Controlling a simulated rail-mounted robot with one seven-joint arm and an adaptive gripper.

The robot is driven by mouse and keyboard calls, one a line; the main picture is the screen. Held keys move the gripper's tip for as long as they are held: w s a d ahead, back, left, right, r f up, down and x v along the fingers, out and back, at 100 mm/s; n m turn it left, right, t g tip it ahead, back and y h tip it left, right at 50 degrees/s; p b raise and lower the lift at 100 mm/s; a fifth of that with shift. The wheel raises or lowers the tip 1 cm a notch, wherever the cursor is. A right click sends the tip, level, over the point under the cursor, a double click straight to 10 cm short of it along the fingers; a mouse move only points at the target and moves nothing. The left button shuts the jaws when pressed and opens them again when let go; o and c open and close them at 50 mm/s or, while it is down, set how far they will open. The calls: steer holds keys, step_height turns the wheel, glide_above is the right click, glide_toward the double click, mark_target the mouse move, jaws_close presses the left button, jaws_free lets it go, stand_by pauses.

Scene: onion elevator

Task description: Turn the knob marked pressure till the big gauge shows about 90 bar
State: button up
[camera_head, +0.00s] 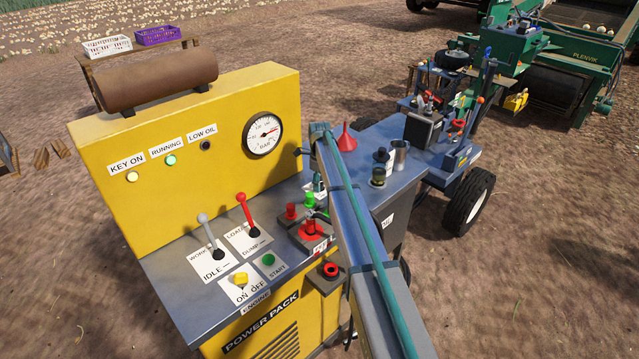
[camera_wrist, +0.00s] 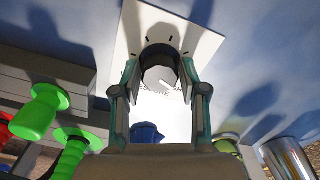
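The big round gauge (camera_head: 263,134) is on the yellow panel in the head view. In the head view my arm hides the gripper and the knob.
Green knobs (camera_wrist: 42,108) stand left of my gripper in the wrist view; a metal cup (camera_wrist: 287,158) is at right. On the bench are a red funnel (camera_head: 346,138), a red lever (camera_head: 247,212) and a grey lever (camera_head: 211,236). The running lamp (camera_head: 171,160) is lit green.

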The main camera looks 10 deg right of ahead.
steer(key=c, duration=0.7)
steer(key=shift+o, duration=0.2)
